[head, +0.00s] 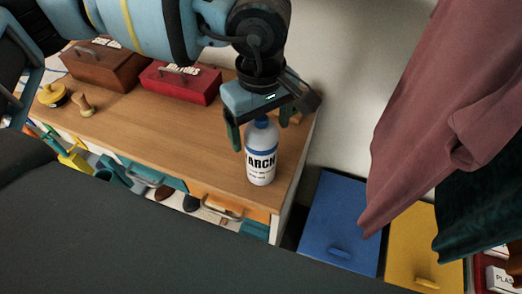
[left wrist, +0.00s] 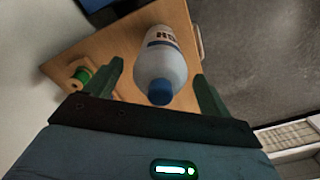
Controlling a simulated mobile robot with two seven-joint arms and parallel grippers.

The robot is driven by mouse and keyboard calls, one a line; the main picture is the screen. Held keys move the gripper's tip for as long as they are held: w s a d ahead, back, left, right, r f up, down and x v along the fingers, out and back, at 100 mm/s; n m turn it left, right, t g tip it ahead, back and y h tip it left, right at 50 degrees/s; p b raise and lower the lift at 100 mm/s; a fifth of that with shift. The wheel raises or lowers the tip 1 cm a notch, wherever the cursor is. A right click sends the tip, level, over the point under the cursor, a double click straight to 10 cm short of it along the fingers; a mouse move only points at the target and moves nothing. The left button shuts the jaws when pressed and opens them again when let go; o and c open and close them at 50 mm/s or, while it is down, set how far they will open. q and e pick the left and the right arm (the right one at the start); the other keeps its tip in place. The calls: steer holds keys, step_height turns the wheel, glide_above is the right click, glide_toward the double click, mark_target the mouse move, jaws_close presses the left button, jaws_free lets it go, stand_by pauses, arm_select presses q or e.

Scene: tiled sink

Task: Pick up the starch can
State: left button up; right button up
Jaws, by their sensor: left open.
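My right gripper is not in view.
Blue (head: 340,222) and yellow bins (head: 412,240) and hanging cloths (head: 440,110) are at right.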

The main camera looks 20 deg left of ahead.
arm_select(q)
steer(key=shift+c, duration=0.2)
steer(key=c, duration=1.7)
steer(key=shift+r, duration=0.1)
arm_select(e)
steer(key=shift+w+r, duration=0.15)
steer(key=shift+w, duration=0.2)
